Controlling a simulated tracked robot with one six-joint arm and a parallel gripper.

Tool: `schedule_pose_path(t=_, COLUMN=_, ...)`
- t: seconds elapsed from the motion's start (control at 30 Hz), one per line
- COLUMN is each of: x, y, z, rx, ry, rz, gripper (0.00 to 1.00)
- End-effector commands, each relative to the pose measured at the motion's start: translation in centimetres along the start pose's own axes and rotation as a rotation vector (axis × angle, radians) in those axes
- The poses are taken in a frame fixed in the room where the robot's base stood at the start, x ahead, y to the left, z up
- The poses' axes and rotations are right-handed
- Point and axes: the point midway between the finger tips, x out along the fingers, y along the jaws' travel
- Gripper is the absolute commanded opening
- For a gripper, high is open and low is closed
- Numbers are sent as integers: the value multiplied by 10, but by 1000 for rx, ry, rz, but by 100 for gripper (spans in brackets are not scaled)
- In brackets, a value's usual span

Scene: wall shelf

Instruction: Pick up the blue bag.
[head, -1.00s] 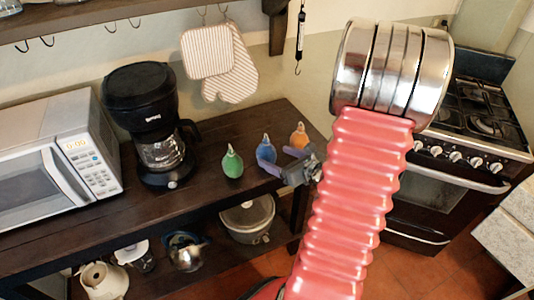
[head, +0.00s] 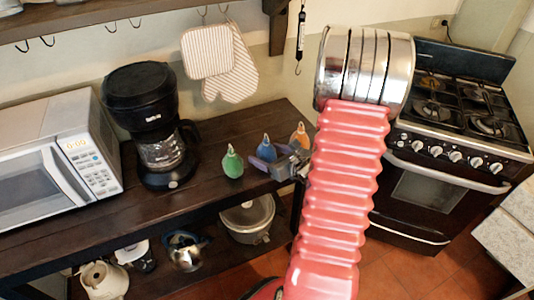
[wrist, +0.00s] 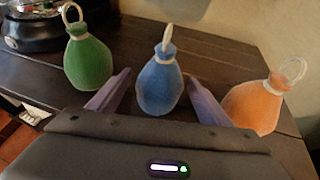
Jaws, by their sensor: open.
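The blue bag (wrist: 159,84) stands upright on the dark wooden shelf, with a light tie at its neck. It also shows in the head view (head: 266,149), partly behind my gripper. My gripper (wrist: 157,92) is open, with one purple finger on each side of the blue bag's lower part. I cannot tell whether either finger touches it. In the head view my gripper (head: 268,163) is at the shelf's front right part.
A green bag (wrist: 88,60) stands to the left and an orange bag (wrist: 258,103) to the right, close to the fingers. A coffee maker (head: 150,125) and a microwave (head: 62,150) stand further left. A stove (head: 460,130) is at the right.

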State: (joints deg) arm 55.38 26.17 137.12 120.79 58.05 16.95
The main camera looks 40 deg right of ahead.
Motion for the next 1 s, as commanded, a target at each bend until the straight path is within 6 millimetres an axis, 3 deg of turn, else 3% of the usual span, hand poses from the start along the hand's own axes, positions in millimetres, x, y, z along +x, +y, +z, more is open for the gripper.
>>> schedule_pose_path(t=0.5, x=0, y=0, z=0, rx=1, ry=0, rz=-1, gripper=72)
schedule_pose_path(t=1.0, x=0, y=0, z=0, rx=1, ry=1, rz=-1, gripper=37)
